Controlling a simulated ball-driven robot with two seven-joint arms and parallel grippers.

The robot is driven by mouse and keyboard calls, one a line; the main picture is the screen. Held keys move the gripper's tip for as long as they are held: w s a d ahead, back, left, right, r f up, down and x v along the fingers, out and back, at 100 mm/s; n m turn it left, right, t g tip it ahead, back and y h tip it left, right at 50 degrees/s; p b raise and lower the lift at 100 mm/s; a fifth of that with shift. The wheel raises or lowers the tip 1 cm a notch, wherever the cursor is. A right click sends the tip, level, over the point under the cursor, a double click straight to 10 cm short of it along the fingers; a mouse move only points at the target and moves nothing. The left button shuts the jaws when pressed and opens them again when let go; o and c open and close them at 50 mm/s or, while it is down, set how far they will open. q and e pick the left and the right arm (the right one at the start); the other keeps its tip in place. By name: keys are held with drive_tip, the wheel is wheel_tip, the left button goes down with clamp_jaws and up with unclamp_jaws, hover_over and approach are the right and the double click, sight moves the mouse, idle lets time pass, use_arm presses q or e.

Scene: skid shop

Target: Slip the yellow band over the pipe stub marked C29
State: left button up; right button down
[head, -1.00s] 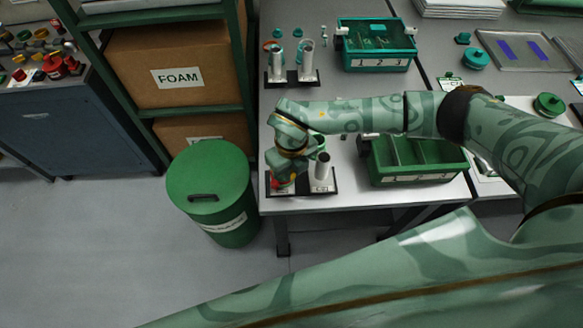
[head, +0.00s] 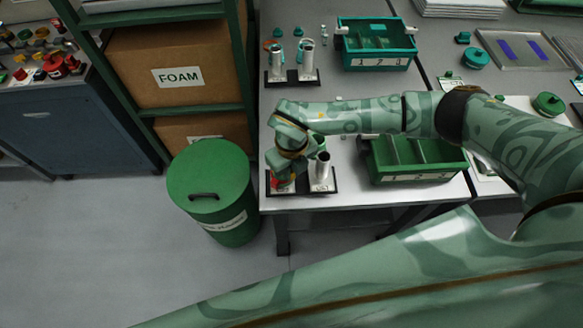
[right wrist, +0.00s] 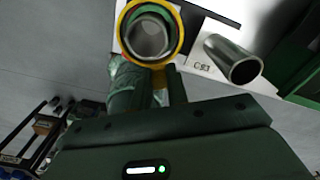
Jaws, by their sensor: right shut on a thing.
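In the right wrist view the yellow band (right wrist: 181,38) is a round ring at the fingertips of my right gripper (right wrist: 150,72), which is shut on it. The open mouth of a metal pipe stub (right wrist: 148,38) shows inside the ring. I cannot tell whether the band is around the stub or just above it. No mark shows on this stub. In the head view my right gripper (head: 288,172) is over the left stub of the near pair and hides most of it. The neighbouring stub (head: 322,168) is marked C83 in the wrist view (right wrist: 232,62). My left gripper is not in view.
A green divided bin (head: 418,180) stands to the right of the near stubs. A teal bin (head: 376,66) and another stub pair (head: 307,62) are farther back. A green lidded drum (head: 208,170) stands on the floor at the table's left edge. Bare table lies between the pairs.

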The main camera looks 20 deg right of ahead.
drive_tip(key=shift+f, duration=0.6)
idle(0.8)
drive_tip(key=shift+f, duration=0.15)
idle(0.5)
drive_tip(key=shift+f, duration=0.35)
drive_tip(key=shift+f, duration=0.45)
drive_tip(key=shift+f, duration=0.25)
idle(0.6)
drive_tip(key=c, duration=0.9)
unclamp_jaws()
drive_tip(key=shift+r, duration=0.1)
